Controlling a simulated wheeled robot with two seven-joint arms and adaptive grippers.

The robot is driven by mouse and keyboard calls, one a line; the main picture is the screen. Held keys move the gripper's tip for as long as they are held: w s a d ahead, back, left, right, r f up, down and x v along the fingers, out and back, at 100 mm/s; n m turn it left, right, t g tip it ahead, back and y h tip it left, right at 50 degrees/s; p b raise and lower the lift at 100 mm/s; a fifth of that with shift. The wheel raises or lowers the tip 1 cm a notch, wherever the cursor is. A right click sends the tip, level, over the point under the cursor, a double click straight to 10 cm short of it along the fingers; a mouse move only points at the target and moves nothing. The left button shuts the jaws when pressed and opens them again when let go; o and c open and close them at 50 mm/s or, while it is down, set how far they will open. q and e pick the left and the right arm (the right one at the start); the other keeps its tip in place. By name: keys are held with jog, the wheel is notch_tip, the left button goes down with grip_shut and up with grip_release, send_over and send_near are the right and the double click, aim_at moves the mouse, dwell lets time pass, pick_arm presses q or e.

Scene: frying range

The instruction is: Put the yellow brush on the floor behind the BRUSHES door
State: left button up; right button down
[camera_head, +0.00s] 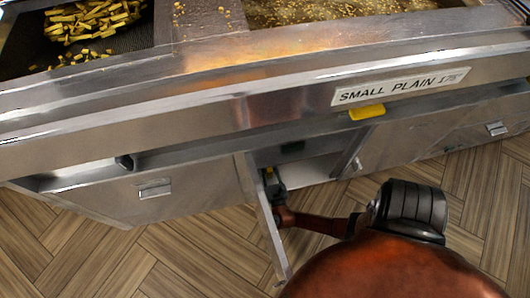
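A small yellow object (367,112) juts out below the label on the range front; I cannot tell if it is the yellow brush. No brush shows on the visible floor. A cupboard door (262,222) stands open, seen nearly edge-on, so no BRUSHES lettering is readable. My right arm comes in from the lower right, and its small gripper end (271,184) is at the inner side of this door, close to or touching it. Its fingers are too small and partly hidden to judge. My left gripper is out of view.
The open cupboard (308,172) has a pale bottom and a dark item (293,147) inside. A shut door (150,196) is to its left. Chips (92,20) and bubbling oil (320,10) are on top. Wood-patterned floor (190,255) is clear at lower left.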

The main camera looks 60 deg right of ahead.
jog(key=c, duration=1.7)
grip_release()
